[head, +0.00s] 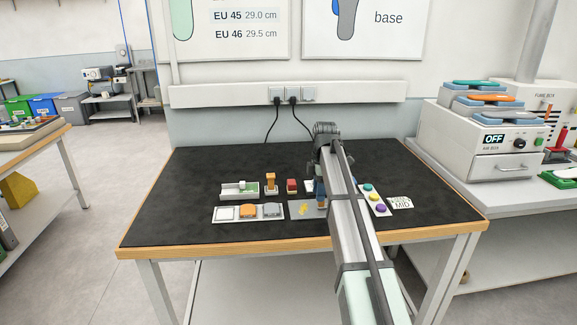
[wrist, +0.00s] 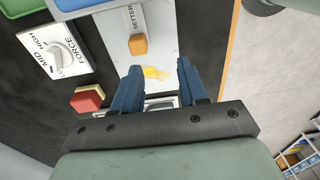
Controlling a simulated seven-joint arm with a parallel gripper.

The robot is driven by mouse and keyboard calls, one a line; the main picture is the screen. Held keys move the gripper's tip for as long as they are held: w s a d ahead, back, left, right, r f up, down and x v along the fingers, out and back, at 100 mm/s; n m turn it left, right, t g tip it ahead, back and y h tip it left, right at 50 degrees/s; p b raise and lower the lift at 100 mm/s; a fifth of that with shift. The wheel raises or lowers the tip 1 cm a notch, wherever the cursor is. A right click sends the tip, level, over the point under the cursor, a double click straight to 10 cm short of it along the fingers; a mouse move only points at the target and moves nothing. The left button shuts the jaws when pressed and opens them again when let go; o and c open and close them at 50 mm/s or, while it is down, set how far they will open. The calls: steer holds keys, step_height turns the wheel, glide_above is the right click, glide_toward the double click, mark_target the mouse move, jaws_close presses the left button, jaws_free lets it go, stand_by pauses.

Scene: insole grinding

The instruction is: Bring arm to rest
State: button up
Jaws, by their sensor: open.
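My arm reaches over the black-topped bench (head: 190,170) from its front right. My gripper (wrist: 159,67) shows in the wrist view with two blue fingers apart and nothing seen held between them. A grey plate with a yellow mark (wrist: 157,73) lies below and between the fingers. In the head view the gripper's blue fingers (head: 320,188) are partly hidden by my arm, just above the same grey plate (head: 296,214). A red block (wrist: 88,98) is left of the fingers in the wrist view, and an orange block (wrist: 138,45) is beyond the fingertips. Any contact with the plate is unclear.
The bench's left side is clear.

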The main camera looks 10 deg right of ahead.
steer(key=s+a+f+g+y, duration=0.1)
steer(key=s+a+f, duration=0.2)
steer(key=s, duration=0.3)
steer(key=s+a+f+n+g+y, duration=0.1)
steer(key=s+a+f, duration=0.1)
steer(key=s, duration=0.4)
steer(key=s+a+f+y, duration=0.1)
steer(key=s+a+f, duration=0.2)
steer(key=s, duration=0.4)
steer(key=s+d+f+m+g, duration=0.1)
steer(key=s+f+m, duration=0.3)
steer(key=f, duration=0.6)
steer(key=s+d+f+m+g+h, duration=0.1)
steer(key=s+f+m, duration=0.3)
steer(key=f, duration=0.6)
steer(key=s+d+f+m+g, duration=0.1)
steer(key=s+f+m, duration=0.1)
steer(key=s+f, duration=0.65)
steer(key=s+d+f+m+g+h, duration=0.1)
steer(key=s+f+m, duration=0.8)
steer(key=s+f, duration=1.1)
steer(key=s+d+h, duration=0.1)
steer(key=s, duration=0.2)
steer(key=shift+d+g+h, duration=0.25)
steer(key=shift+g+h, duration=0.05)
